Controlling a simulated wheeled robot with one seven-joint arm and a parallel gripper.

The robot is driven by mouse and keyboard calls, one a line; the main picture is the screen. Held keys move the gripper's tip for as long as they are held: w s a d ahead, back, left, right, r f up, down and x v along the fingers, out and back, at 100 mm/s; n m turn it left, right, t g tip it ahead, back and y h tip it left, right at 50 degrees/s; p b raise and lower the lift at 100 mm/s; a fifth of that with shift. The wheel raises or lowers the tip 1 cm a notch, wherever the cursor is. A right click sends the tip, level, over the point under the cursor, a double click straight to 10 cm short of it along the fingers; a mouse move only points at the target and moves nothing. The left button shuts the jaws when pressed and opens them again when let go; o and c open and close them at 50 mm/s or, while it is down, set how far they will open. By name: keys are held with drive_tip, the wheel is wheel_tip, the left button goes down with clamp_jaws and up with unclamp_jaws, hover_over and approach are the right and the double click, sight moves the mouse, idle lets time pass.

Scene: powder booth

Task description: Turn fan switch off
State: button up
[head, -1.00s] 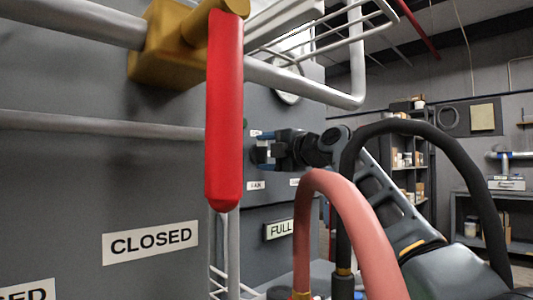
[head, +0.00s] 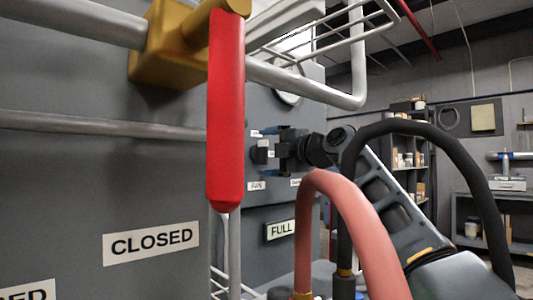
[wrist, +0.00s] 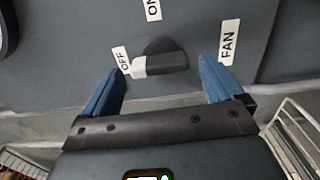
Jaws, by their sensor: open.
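The fan switch (wrist: 162,64) shows in the wrist view as a dark knob with a white-tipped lever on a grey panel. Its white tip points left to the OFF label (wrist: 121,60). The ON label (wrist: 153,9) is above it and the FAN label (wrist: 229,41) to its right. My gripper (wrist: 161,68) is open, with a blue finger on either side of the switch and visible gaps to it. In the head view my gripper (head: 272,150) is at the panel, with the dark knob (head: 258,152) just left of it.
A red handle (head: 226,110) hangs from a brass valve in the near foreground. Pipes (head: 310,80) and a white wire rack cross above my arm. A pink hose (head: 350,220) and a black hose (head: 450,155) arch in front. A white wire rack (wrist: 292,130) stands right in the wrist view.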

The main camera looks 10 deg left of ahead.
drive_tip(key=v, duration=0.6)
drive_tip(key=shift+s+d, duration=0.2)
drive_tip(key=shift+d, duration=0.15)
